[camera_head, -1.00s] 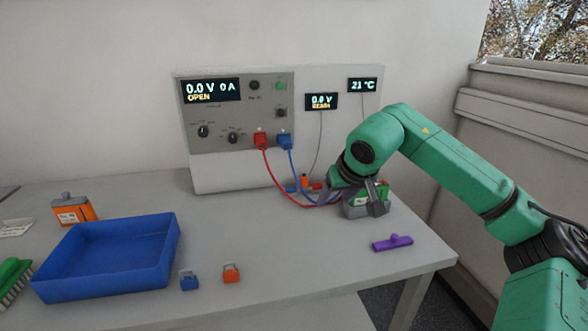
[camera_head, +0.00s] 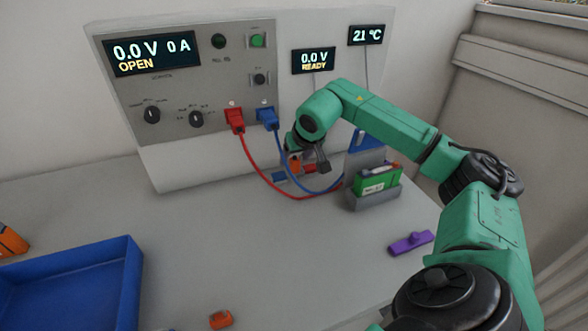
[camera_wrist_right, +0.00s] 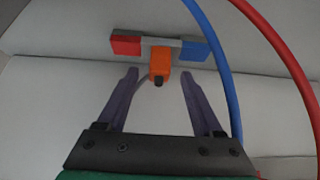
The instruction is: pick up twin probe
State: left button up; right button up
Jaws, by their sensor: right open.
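The twin probe has an orange grip (camera_head: 295,162) with a red block and a blue block at its two ends. It sits below the front of the cycler, partly hidden by my right gripper (camera_head: 308,160). In the right wrist view the probe's orange grip (camera_wrist_right: 160,62) lies just ahead of my right gripper (camera_wrist_right: 158,78), roughly centred between its two open fingertips. The fingers appear apart from it, with nothing held. My left gripper is not in view.
Red (camera_head: 259,175) and blue (camera_head: 288,165) cables hang from the cycler (camera_head: 190,75) and curve close beside the gripper. A green battery (camera_head: 378,180) sits in a grey holder on the right. A purple piece (camera_head: 411,242) and a blue tray (camera_head: 125,290) lie on the table.

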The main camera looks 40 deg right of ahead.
aim_at(295, 159)
jog(key=p+x, duration=0.1)
jog(key=x, duration=0.3)
jog(key=shift+f, duration=0.1)
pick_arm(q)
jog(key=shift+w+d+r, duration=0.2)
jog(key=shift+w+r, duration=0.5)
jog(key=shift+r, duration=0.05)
pick_arm(e)
jog(key=shift+w+d+f, duration=0.15)
jog(key=shift+w+f, duration=0.1)
jog(key=shift+f, duration=0.15)
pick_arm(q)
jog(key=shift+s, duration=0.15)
pick_arm(e)
jog(key=shift+r, duration=0.1)
grip_shut()
